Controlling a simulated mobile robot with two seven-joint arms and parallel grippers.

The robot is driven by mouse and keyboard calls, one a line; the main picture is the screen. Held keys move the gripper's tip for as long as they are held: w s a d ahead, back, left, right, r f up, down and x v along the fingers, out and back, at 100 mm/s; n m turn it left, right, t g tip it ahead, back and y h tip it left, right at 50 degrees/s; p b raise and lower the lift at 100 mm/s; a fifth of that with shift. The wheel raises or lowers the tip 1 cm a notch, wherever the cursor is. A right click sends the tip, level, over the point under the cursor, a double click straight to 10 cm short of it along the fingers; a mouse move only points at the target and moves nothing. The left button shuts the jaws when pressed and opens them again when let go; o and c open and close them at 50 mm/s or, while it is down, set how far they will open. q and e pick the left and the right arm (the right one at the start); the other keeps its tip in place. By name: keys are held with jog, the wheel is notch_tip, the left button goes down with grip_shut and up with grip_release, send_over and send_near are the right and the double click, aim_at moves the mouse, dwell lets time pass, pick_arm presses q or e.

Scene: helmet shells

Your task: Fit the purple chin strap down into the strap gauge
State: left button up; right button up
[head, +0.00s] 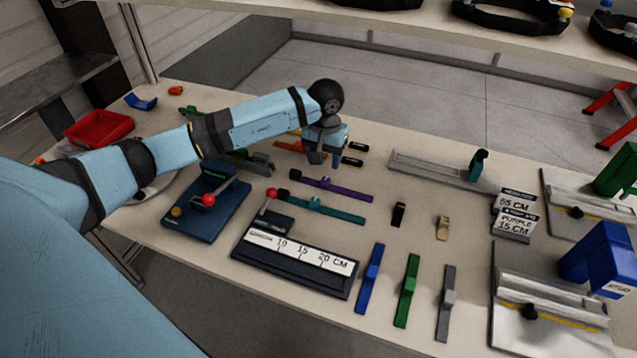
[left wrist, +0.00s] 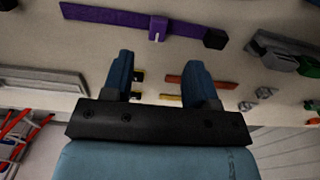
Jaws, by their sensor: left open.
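The purple chin strap (head: 345,191) lies flat on the bench in the head view, with a dark block at its left end. It also shows in the left wrist view (left wrist: 120,17), with a purple slider on it and the dark block at its right end. The strap gauge (head: 297,279) is a dark base with a white scale marked 10, 15, 20 CM and a red-knobbed lever, nearer than the strap. My left gripper (head: 326,160) is above the bench just beyond the strap. Its two fingers are apart and empty in the left wrist view (left wrist: 161,65). My right gripper is not visible.
A teal strap (head: 335,213) lies between the purple strap and the gauge. Blue (head: 369,279), green (head: 407,290) and grey (head: 446,300) straps lie right of the gauge. A blue lever fixture (head: 200,222) stands left. A sign (head: 514,215) reads purple 15 CM.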

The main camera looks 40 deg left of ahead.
aim_at(325, 181)
pick_arm(q)
notch_tip(325, 181, down, 8)
jog(key=shift+w+r, duration=0.1)
jog(key=shift+r, duration=0.15)
jog(key=shift+d, duration=0.1)
jog(key=shift+c, duration=0.4)
grip_shut()
